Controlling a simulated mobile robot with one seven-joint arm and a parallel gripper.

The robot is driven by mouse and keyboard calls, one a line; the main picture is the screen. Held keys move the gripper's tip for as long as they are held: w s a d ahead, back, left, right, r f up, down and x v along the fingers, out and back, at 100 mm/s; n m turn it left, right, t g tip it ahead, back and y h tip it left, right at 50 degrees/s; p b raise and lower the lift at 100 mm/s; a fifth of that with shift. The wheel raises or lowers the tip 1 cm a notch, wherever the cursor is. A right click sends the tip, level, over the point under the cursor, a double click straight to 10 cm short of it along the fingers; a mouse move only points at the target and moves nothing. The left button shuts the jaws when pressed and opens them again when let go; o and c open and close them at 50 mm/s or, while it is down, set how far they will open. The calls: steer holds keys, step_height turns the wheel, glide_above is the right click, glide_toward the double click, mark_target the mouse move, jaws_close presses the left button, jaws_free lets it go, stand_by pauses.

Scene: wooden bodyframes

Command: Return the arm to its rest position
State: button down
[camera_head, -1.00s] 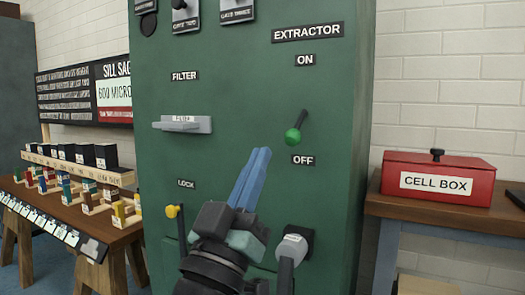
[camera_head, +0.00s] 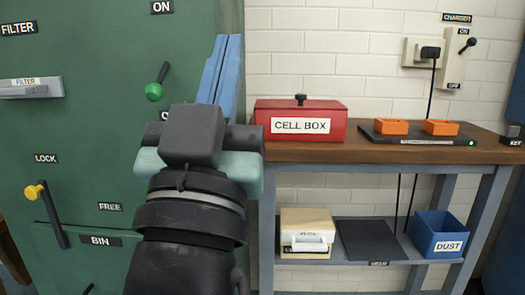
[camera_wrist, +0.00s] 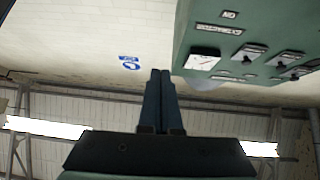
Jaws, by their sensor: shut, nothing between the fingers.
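My gripper (camera_head: 220,72) is in the middle of the head view, its two blue fingers together and pointing up. It is shut and empty. It stands in front of the right edge of the green cabinet (camera_head: 110,120) and hides part of the OFF label. In the wrist view my gripper (camera_wrist: 160,75) points toward the upper wall, with the cabinet's gauge and switch panel (camera_wrist: 250,50) at the upper right. The extractor lever with a green knob (camera_head: 155,90) is just left of the fingers and looks apart from them.
Right of my gripper is a wooden bench (camera_head: 350,152) with the red cell box (camera_head: 300,120) and two orange trays on a charger (camera_head: 420,130). The lower shelf (camera_head: 350,250) bears a cream box (camera_head: 307,232) and a blue dust bin (camera_head: 437,234). A yellow-knobbed lock lever (camera_head: 50,215) is at left.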

steer(key=s+d+r+t+y, duration=0.1)
steer(key=s+d+r, duration=0.3)
steer(key=s, duration=0.1)
step_height(320, 180, up, 38)
steer(key=s+n+y+p, duration=0.1)
steer(key=p, duration=3.7)
steer(key=shift+s+a, duration=0.15)
steer(key=shift+a, duration=0.1)
